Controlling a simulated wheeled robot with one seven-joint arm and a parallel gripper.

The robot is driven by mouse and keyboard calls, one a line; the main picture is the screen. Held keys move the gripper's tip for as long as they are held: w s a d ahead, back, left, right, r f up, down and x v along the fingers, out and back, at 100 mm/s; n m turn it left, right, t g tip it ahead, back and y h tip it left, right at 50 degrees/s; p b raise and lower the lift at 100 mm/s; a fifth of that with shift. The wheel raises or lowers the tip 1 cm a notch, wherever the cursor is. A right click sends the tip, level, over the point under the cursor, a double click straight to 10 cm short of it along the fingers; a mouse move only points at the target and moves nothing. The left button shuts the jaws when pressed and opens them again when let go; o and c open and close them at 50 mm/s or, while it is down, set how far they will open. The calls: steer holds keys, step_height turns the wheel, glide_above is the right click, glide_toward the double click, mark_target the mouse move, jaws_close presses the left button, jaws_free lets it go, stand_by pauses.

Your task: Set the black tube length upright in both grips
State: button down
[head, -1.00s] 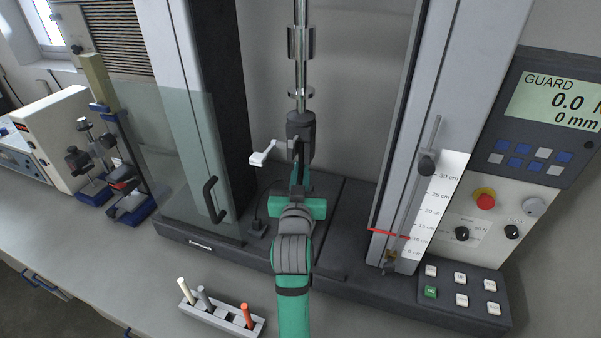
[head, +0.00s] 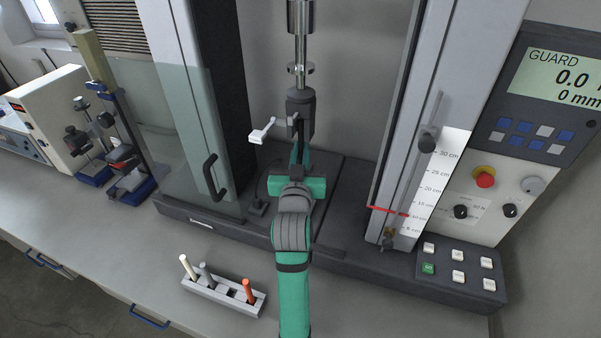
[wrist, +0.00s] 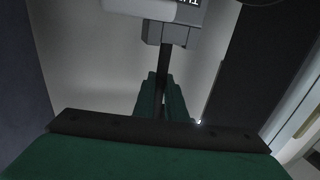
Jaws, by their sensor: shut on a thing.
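The black tube length (wrist: 162,72) stands about upright in the wrist view, its lower part between my green fingers. Its top reaches the underside of the upper grip (wrist: 168,36); I cannot tell how far it goes in. My gripper (head: 299,158) is shut on the tube, inside the test machine just below the upper grip (head: 301,106). In the head view my gripper and arm hide most of the tube and the lower grip. A white lever (head: 262,131) sticks out left of the upper grip.
A clear guard door (head: 180,150) with a black handle stands open at the left. The ruler column (head: 420,190) rises at the right, beside the control panel. A sample rack (head: 222,293) with white, grey and orange pieces stands in front. The bench left of it is clear.

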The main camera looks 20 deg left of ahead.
steer(key=shift+f, duration=0.7)
steer(key=shift+w+f, duration=0.15)
steer(key=shift+f, duration=0.1)
steer(key=c, duration=2.1)
jaws_free()
steer(key=shift+a, duration=0.2)
steer(key=shift+d, duration=0.4)
steer(key=shift+o, duration=0.4)
steer(key=shift+s+a, duration=0.15)
steer(key=shift+s, duration=0.05)
steer(key=o, duration=0.5)
